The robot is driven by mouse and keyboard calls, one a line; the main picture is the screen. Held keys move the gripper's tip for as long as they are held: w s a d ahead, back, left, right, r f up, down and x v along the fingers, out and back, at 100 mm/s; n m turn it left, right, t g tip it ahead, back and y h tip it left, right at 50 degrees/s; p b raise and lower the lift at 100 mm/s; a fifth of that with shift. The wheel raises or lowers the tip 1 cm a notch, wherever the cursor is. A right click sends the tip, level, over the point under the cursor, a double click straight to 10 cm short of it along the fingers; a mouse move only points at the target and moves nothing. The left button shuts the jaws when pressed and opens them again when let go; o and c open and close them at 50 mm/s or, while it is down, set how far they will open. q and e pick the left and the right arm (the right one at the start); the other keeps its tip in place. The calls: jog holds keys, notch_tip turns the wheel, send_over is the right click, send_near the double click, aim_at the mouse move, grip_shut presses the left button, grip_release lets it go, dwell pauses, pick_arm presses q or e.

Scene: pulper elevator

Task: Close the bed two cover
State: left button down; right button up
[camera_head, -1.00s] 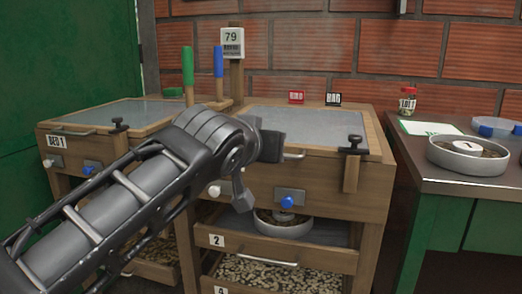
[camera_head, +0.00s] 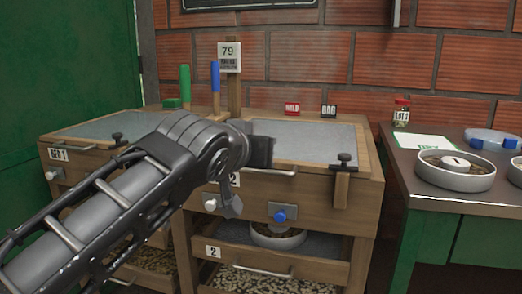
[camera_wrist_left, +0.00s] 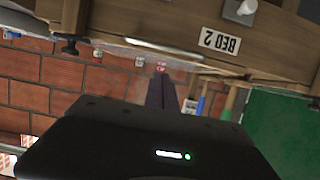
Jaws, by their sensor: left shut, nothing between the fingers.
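The bed two cover (camera_head: 310,145) is a grey sheet panel lying flat in the wooden frame of the right-hand bed. A pale bar handle (camera_head: 268,172) is at the bed's front edge, and it also shows upside down in the left wrist view (camera_wrist_left: 163,47) beside the BED 2 label (camera_wrist_left: 220,42). My left gripper (camera_head: 264,152) is shut and empty, in front of the cover's left part and just above the handle in the picture. Its dark fingers show in the left wrist view (camera_wrist_left: 160,93). My right gripper is not in view.
A black clamp knob (camera_head: 343,158) stands at the bed's right front corner. Bed one (camera_head: 95,130) is to the left, with green and blue upright handles behind. Drawers of beans lie below. A side table (camera_head: 430,196) with a round dish (camera_head: 455,181) stands at right.

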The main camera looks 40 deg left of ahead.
pick_arm(q)
jog(key=s+d, duration=0.2)
jog(key=s, duration=0.5)
jog(key=shift+f+p, duration=0.4)
jog(key=shift+f, duration=0.05)
